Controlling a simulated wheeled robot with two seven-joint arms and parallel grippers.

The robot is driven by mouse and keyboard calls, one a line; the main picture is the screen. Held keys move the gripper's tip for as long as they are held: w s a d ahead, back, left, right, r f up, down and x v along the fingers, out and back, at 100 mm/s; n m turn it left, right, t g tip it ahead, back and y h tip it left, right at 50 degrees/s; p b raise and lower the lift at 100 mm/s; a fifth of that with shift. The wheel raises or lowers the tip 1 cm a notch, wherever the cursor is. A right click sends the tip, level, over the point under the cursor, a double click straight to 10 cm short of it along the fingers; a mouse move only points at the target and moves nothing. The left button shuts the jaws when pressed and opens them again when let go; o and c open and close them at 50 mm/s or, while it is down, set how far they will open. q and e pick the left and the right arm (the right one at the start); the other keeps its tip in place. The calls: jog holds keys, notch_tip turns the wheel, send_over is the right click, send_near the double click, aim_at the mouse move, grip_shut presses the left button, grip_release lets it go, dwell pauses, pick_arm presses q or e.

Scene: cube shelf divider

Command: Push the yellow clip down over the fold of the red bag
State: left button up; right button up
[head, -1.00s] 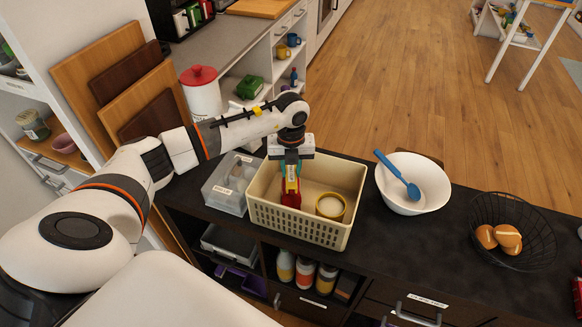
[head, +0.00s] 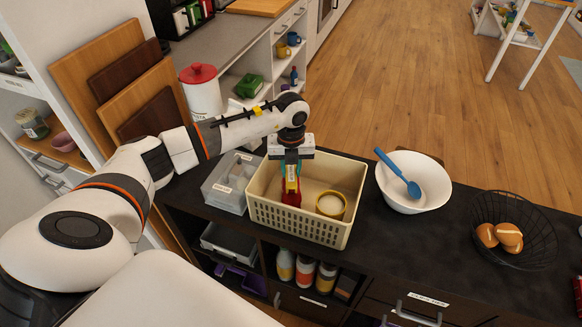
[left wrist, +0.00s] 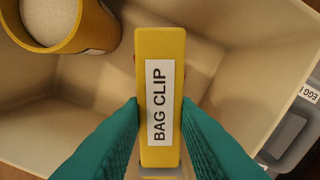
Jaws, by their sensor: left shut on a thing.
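The yellow clip (left wrist: 160,100), labelled "BAG CLIP", is between the teal fingers of my left gripper (left wrist: 160,128), which is shut on it. In the head view the clip (head: 291,173) is above the red bag (head: 290,192), inside the cream basket (head: 295,228). My left gripper (head: 290,168) points down into the basket. The bag is almost wholly hidden under the clip in the left wrist view, so I cannot tell whether the clip is around the fold. My right gripper is not in view.
A yellow cup of white contents (head: 331,204) stands in the basket, right of the bag. A clear bin (head: 228,185) is left of the basket. A white bowl with a blue spoon (head: 425,180) and a wire basket of buns (head: 517,220) are to the right.

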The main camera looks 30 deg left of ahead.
pick_arm(q)
jog(key=o, duration=1.1)
jog(key=shift+c, duration=0.2)
notch_tip(320, 180, up, 12)
jog(key=b, duration=0.2)
